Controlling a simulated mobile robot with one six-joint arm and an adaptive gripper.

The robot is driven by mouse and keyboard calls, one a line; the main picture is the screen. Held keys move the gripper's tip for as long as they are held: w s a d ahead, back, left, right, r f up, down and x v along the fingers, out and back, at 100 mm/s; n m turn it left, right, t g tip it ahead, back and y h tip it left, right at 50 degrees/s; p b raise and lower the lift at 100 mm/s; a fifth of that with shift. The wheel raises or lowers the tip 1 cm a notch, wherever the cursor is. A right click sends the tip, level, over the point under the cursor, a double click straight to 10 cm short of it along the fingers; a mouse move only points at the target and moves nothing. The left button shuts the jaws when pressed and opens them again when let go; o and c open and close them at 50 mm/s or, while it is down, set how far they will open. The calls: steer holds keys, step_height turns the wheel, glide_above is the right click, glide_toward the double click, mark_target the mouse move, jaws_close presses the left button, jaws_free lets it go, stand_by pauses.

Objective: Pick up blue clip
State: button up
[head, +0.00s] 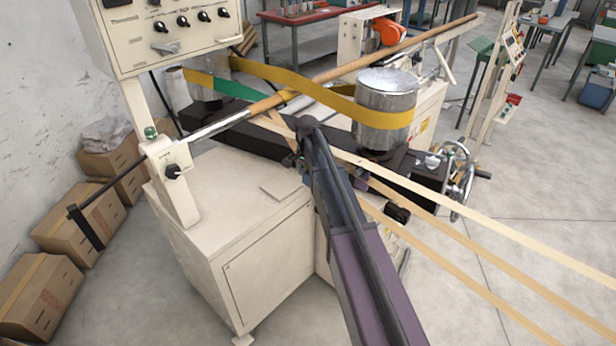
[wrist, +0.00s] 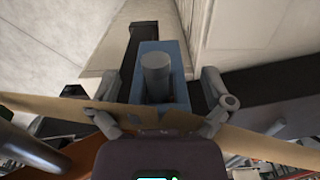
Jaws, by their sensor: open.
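In the wrist view a blue block-like piece, apparently the blue clip (wrist: 178,51), lies straight ahead, with a grey cylinder (wrist: 155,68) standing out from its middle. My gripper (wrist: 160,84) is open, with one finger on each side of the blue piece and cylinder. I cannot tell whether either finger touches them. In the head view my gripper (head: 303,160) is at the winder, beside the pale strips, mostly hidden by my arm. The blue clip cannot be made out there.
Pale paper strips (head: 470,228) run from the winder toward the lower right; one strip (wrist: 260,143) crosses the wrist view close to my fingers. A metal drum (head: 385,95) with a yellow belt (head: 300,82) stands behind. The cream cabinet (head: 230,215) is left of my arm.

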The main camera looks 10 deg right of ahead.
steer(key=c, duration=1.2)
steer(key=shift+r, duration=0.15)
steer(key=shift+r+p, duration=0.2)
steer(key=shift+p, duration=0.1)
steer(key=s+a, duration=0.3)
steer(key=a, duration=0.2)
steer(key=s+a, duration=0.7)
steer(key=a, duration=0.2)
steer(key=shift+s+a, duration=0.3)
steer(key=shift+r+p, duration=0.55)
